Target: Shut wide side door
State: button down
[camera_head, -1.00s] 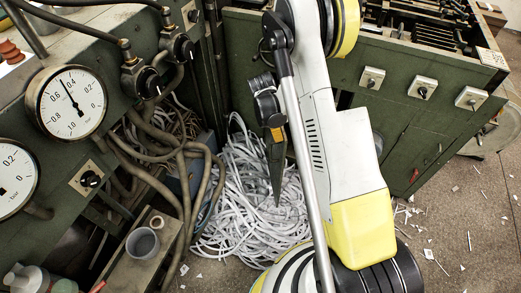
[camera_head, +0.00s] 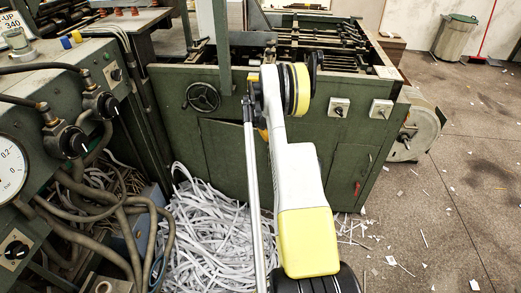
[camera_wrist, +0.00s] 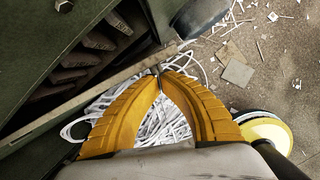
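The green cabinet in the head view has a wide side door (camera_head: 222,160), whose top edge slants out from the front, so it looks ajar. My arm covers its right part. In the wrist view, a long worn edge (camera_wrist: 95,92), apparently the door's, runs diagonally beside a dark opening with several blocks inside. My gripper (camera_wrist: 159,70) has its two yellow fingers converging, tips together, close to the far end of that edge. I cannot tell whether they touch it. Nothing shows held. In the head view my gripper is mostly hidden behind my arm.
A heap of white paper strips (camera_head: 205,235) lies on the floor before the cabinet. A hose-covered machine with a gauge (camera_head: 10,168) stands at left. A handwheel (camera_head: 202,97) sticks out above the door. Floor at right is open, with paper scraps.

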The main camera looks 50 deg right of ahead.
jog(key=shift+w+d+n, duration=0.3)
jog(key=shift+d, duration=0.55)
jog(key=shift+w+d+n, duration=0.3)
jog(key=shift+d, duration=0.5)
